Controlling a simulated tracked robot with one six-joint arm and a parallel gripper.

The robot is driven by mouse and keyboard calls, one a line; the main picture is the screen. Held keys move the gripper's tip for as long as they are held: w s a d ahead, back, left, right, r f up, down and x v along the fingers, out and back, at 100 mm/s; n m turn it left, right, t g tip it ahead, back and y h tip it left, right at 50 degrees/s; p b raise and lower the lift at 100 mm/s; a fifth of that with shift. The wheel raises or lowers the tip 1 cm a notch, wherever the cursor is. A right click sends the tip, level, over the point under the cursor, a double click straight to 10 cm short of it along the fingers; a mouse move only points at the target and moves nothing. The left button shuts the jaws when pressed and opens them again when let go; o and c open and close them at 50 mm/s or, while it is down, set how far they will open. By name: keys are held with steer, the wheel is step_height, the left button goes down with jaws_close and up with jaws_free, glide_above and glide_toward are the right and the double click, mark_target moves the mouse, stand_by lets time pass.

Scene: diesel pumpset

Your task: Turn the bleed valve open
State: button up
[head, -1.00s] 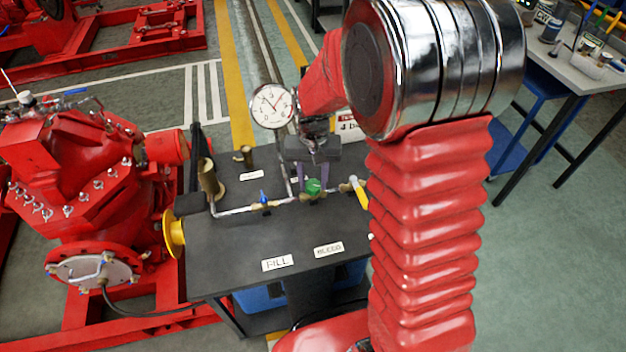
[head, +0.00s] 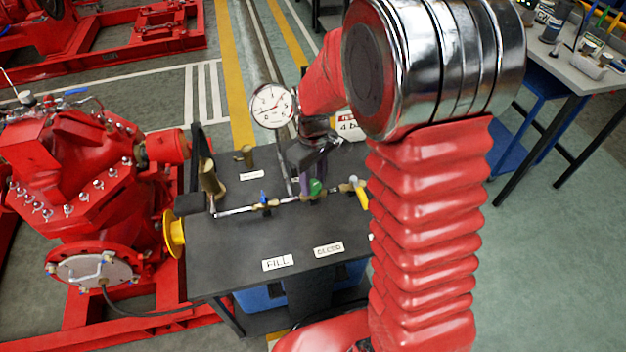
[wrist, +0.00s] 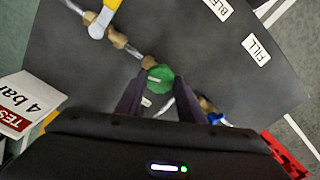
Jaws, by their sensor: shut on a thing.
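The green valve knob (head: 315,187) sits on the pipe run over the dark bench, behind the BLEED label (head: 329,249). In the wrist view the green knob (wrist: 160,77) lies between the two dark fingers of my gripper (wrist: 160,82), which is shut on it. In the head view my gripper (head: 315,172) reaches down to the knob from behind. The fingers hide the knob's sides. The pressure gauge (head: 271,106) stands behind the pipe, its needle pointing toward the lower left.
A blue-handled valve (head: 264,198) is left of the green knob, and a yellow lever (head: 358,188) is right of it. The FILL label (head: 278,262) lies on the bench (head: 225,270). A red pump (head: 75,180) stands left. The bench front is clear.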

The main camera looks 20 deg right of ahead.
mark_target(313, 184)
steer(key=shift+w+r, duration=0.1)
steer(key=shift+w, duration=0.05)
stand_by(0.3)
steer(key=o, duration=1.1)
steer(key=shift+c, duration=0.2)
step_height(313, 184, up, 14)
steer(key=shift+f, duration=0.2)
